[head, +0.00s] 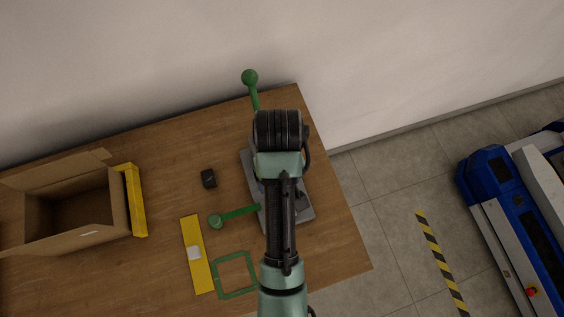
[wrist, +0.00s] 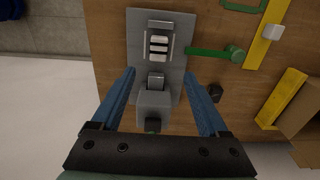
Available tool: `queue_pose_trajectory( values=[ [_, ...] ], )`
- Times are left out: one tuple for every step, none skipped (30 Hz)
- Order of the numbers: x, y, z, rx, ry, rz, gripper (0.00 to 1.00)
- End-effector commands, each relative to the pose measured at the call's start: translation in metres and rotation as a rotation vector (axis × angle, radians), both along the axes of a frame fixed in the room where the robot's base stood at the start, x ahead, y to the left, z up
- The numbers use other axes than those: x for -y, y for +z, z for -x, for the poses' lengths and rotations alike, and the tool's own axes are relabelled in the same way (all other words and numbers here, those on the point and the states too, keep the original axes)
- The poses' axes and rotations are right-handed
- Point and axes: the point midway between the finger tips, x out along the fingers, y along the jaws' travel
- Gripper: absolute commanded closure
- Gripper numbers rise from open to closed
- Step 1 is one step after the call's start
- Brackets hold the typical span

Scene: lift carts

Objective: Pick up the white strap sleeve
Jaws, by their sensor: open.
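A small white block, which looks like the white strap sleeve (head: 194,253), sits on a flat yellow strip (head: 203,277) on the wooden table. It also shows in the wrist view (wrist: 273,32), at the upper right on the yellow strip (wrist: 258,52). My gripper (wrist: 159,73) is open, its two blue fingers spread over the grey fixture, with nothing held between them. The sleeve lies well to the right of the fingers in the wrist view. In the head view my arm hides the gripper's fingers and part of the fixture.
The grey fixture (head: 305,212) has green ball-ended levers (head: 215,221). A small black block (head: 208,178), a green square outline (head: 235,295), a yellow bar (head: 135,200) and an open cardboard box (head: 75,242) are on the table (head: 345,255). A blue machine (head: 485,170) stands at right.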

Motion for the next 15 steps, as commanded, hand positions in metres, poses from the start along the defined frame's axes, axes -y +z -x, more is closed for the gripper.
queue_pose_trajectory(
  values=[
    [0.0, -0.008, 0.004, -0.017, 0.001, 0.0, 0.22],
    [0.0, -0.013, 0.005, -0.019, 0.001, 0.0, 0.22],
    [0.0, -0.021, 0.005, -0.02, 0.001, 0.0, 0.22],
    [0.0, -0.027, 0.005, -0.019, 0.0, 0.0, 0.22],
    [0.0, -0.033, 0.004, -0.017, 0.0, 0.0, 0.22],
    [0.0, -0.04, 0.004, -0.015, 0.0, 0.001, 0.22],
    [0.0, -0.046, 0.004, -0.015, 0.0, 0.001, 0.22],
    [0.0, -0.051, 0.004, -0.015, 0.0, 0.001, 0.22],
    [0.0, -0.057, 0.003, -0.012, -0.001, 0.001, 0.22],
    [0.001, -0.061, 0.003, -0.013, -0.001, 0.001, 0.22],
    [0.0, -0.065, 0.003, -0.011, -0.001, 0.001, 0.22],
    [0.001, -0.068, 0.003, -0.011, -0.001, 0.002, 0.22],
    [0.0, -0.071, 0.003, -0.01, -0.001, 0.001, 0.22],
    [0.001, -0.072, 0.002, -0.008, -0.001, 0.001, 0.22],
    [0.001, -0.074, 0.002, -0.008, -0.001, 0.001, 0.22]
  ],
)
